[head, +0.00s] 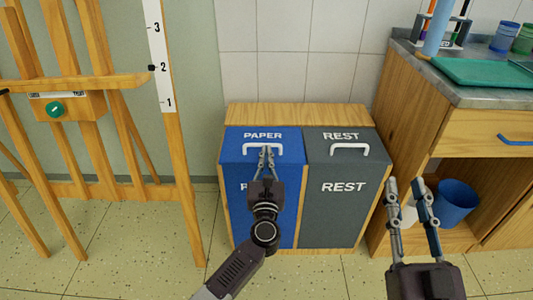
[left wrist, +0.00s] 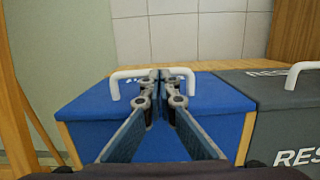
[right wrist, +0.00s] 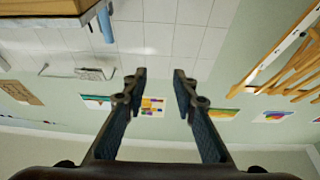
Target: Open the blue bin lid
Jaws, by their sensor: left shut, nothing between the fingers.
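The blue bin (head: 237,190), marked PAPER, stands in a wooden cabinet, and its sloped blue lid (head: 232,146) is down. The lid has a white handle (head: 249,147), which also shows in the left wrist view (left wrist: 117,86). My left gripper (head: 266,150) is shut and empty, its fingertips at the middle of the handle and hiding part of it. I cannot tell whether they touch it. My right gripper (head: 405,183) is open and empty, to the right in front of the bins; its fingers also show apart in the right wrist view (right wrist: 157,72).
A grey REST bin (head: 334,205) with its own white handle (head: 350,149) adjoins the blue bin on the right. A wooden easel (head: 172,130) stands at left. A wooden counter (head: 475,135) with a blue bucket (head: 456,203) on its low shelf is at right.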

